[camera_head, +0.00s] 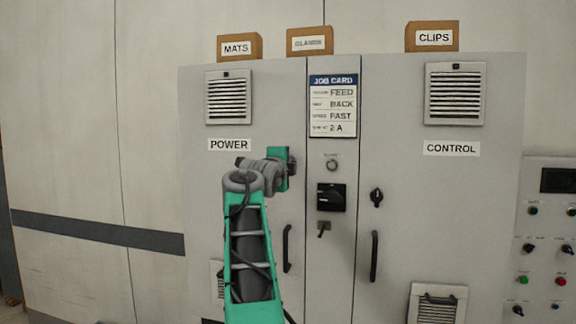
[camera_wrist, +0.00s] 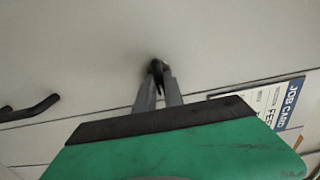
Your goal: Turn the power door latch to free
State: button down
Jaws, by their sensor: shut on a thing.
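The power door (camera_head: 215,180) is the grey cabinet door on the left, under the POWER label (camera_head: 229,145). My gripper (camera_head: 291,164) is at this door's right edge, and my wrist hides most of the latch in the head view. In the wrist view, my gripper (camera_wrist: 160,88) has its two grey fingers shut on the small dark power door latch (camera_wrist: 157,67). Only part of the latch shows between the fingertips, and I cannot tell which way it is turned.
The power door handle (camera_head: 287,248) hangs below my gripper. A job card (camera_head: 332,105), a black switch (camera_head: 331,197) and a small lever (camera_head: 323,229) are on the middle panel. The control door (camera_head: 430,220) has its own latch (camera_head: 376,197) and handle (camera_head: 374,256). Boxes stand on top.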

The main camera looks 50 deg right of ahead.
jog(key=c, duration=1.4)
grip_release()
jog(key=shift+c, duration=0.2)
jog(key=b+v, duration=0.3)
jog(key=v, duration=0.4)
jog(key=shift+s+a, duration=0.2)
jog(key=shift+a, duration=0.2)
